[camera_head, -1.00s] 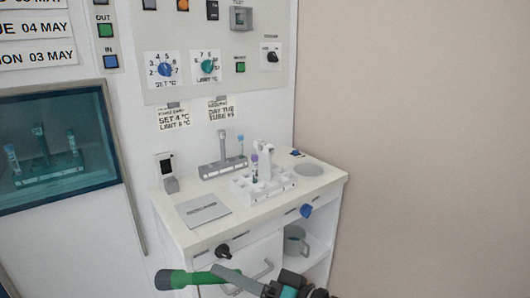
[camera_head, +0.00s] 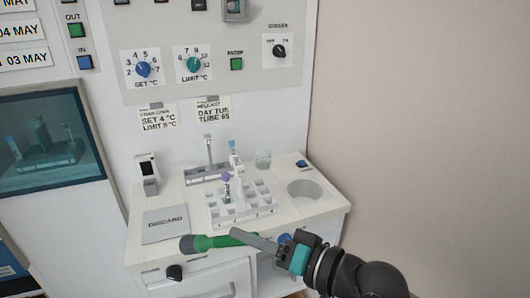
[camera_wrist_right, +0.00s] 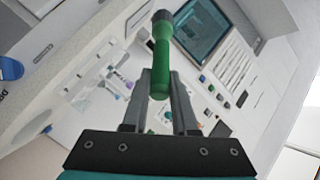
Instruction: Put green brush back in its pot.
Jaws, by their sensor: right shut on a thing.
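The green brush (camera_head: 213,242) has a green handle and a dark grey end that points left in the head view. My right gripper (camera_head: 244,237) is shut on its handle, near the right end. The brush lies roughly level in front of the counter's front edge in the picture. In the right wrist view the brush (camera_wrist_right: 161,52) stands out between the two fingers, dark end away from me. I cannot clearly make out the pot; a grey round spot (camera_head: 306,188) on the counter's right may be an opening or a disc. My left gripper is not in view.
A control panel wall stands behind. Bare wall fills the right.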

